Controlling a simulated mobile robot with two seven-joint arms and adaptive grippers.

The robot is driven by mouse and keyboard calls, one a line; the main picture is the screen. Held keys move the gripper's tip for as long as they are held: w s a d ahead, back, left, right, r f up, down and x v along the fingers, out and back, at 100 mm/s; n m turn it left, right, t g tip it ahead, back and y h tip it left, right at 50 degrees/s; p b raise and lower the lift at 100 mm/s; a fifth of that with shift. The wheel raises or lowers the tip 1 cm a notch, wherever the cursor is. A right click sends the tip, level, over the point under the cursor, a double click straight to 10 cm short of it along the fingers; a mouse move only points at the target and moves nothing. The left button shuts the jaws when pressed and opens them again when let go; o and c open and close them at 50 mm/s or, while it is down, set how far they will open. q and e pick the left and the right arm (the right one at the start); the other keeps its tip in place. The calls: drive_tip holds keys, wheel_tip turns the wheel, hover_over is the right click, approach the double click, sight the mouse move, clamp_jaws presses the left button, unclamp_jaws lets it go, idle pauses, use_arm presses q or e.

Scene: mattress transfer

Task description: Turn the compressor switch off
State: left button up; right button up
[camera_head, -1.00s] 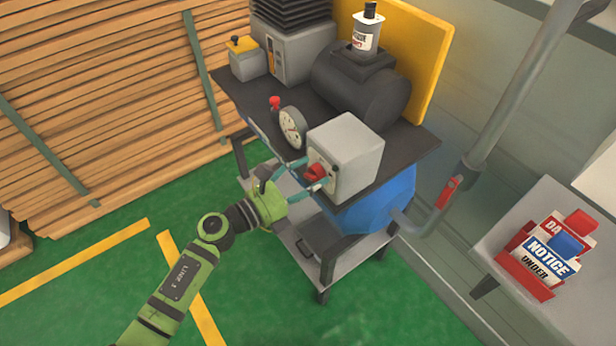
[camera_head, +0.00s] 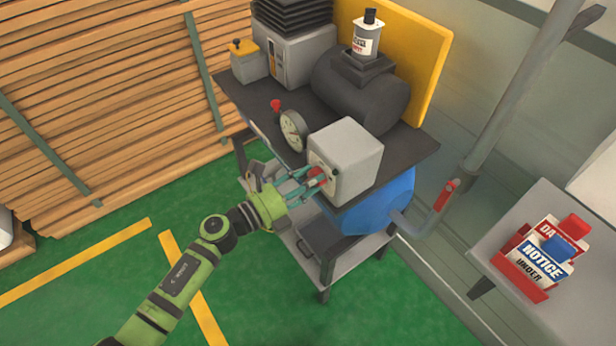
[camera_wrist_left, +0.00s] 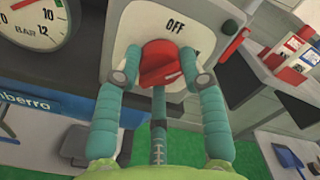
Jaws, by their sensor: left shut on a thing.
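The compressor's grey switch box (camera_head: 352,157) stands on the front of the dark bench top. Its red rotary switch (camera_wrist_left: 161,64) sits on a pale face plate under the printed word OFF. My left gripper (camera_head: 314,178) reaches the box's front face from the left. In the head view the fingers partly hide the switch. My right gripper is not in view.
A pressure gauge (camera_head: 293,131) stands just left of the box, also in the left wrist view (camera_wrist_left: 34,22). The blue tank (camera_head: 372,208) is below the bench. A pipe with a red handle (camera_head: 446,194) is at right. A side table holds notice tags (camera_head: 543,256).

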use_arm(q)
drive_tip(key=shift+s+d+f+n+p, duration=0.1)
drive_tip(key=shift+n+p, duration=0.65)
drive_tip(key=shift+n, duration=1.15)
drive_tip(key=shift+s+f+n+p, duration=0.1)
drive_tip(key=shift+n+p, duration=0.65)
drive_tip(key=shift+n, duration=1.45)
drive_tip(key=o, duration=1.2)
drive_tip(key=shift+c, duration=0.2)
drive_tip(key=shift+r, duration=0.15)
drive_tip(key=v, duration=1.2)
